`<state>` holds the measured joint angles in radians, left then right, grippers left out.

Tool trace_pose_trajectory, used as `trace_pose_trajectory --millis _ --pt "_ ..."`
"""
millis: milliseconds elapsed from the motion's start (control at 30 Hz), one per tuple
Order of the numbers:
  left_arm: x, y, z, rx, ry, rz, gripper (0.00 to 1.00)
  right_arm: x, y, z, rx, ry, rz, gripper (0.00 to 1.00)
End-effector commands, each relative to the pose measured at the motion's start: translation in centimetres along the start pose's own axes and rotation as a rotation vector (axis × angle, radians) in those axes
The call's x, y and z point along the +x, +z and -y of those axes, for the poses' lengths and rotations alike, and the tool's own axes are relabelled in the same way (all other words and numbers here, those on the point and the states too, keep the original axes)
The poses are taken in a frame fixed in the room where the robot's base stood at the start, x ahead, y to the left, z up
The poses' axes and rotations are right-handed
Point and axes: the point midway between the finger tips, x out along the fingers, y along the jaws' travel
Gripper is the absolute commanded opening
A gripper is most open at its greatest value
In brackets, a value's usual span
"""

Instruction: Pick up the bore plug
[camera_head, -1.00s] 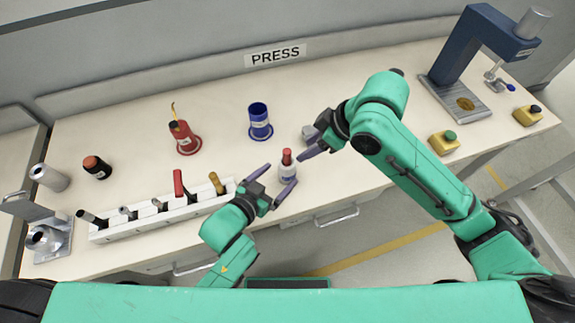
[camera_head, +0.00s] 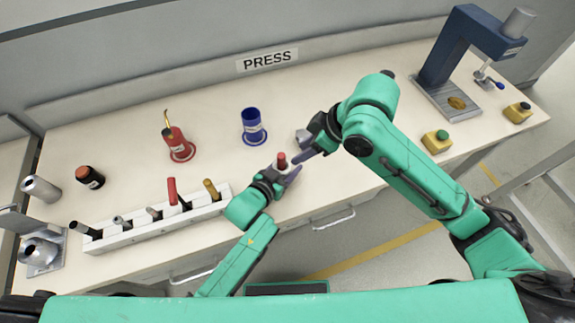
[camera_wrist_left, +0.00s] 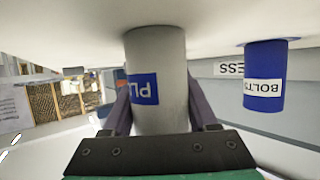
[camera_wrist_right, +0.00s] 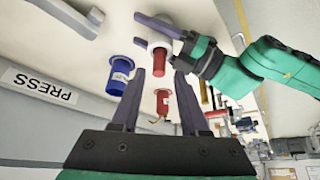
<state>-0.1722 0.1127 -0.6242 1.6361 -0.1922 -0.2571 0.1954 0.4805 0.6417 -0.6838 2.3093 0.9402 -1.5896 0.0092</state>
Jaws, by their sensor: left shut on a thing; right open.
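The bore plug is a pale cylinder with a red handle (camera_head: 282,160), standing near the front edge of the bench. My left gripper (camera_head: 285,173) is shut on its pale body. In the left wrist view the bore plug (camera_wrist_left: 158,65) fills the space between the fingers, with a blue label reading "PLU". In the right wrist view the red handle of the bore plug (camera_wrist_right: 159,58) points toward my right gripper. My right gripper (camera_wrist_right: 160,88) is open and empty, close beside the plug. The fingers hide part of the plug in the head view.
A blue bolts cup (camera_head: 254,128) and a red flanged can (camera_head: 177,146) stand behind. A white rack (camera_head: 137,232) with several tools lies left. A blue press (camera_head: 452,50) and yellow button boxes (camera_head: 436,141) are right. A grey object (camera_head: 303,137) sits by my right gripper.

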Motion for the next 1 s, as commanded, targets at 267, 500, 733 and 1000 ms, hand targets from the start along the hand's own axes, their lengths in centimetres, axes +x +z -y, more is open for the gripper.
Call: trace_pose_trajectory --millis 267,500,733,1000 --pt "0.0 0.0 0.0 0.0 0.0 0.0 0.04 0.7 -3.7 0.3 0.365 -0.034 0.174 0.43" --pt "0.0 0.1 0.0 0.0 0.0 0.001 0.04 -0.7 -6.9 0.6 0.795 0.163 0.432 0.43" --pt "0.0 0.1 0.0 0.0 0.0 0.001 0.04 1.0 -5.8 0.5 0.882 0.228 0.473 0.43" --pt "0.0 0.0 0.0 0.0 0.0 0.001 0.04 5.2 -3.5 0.3 0.88 0.226 0.468 0.43"
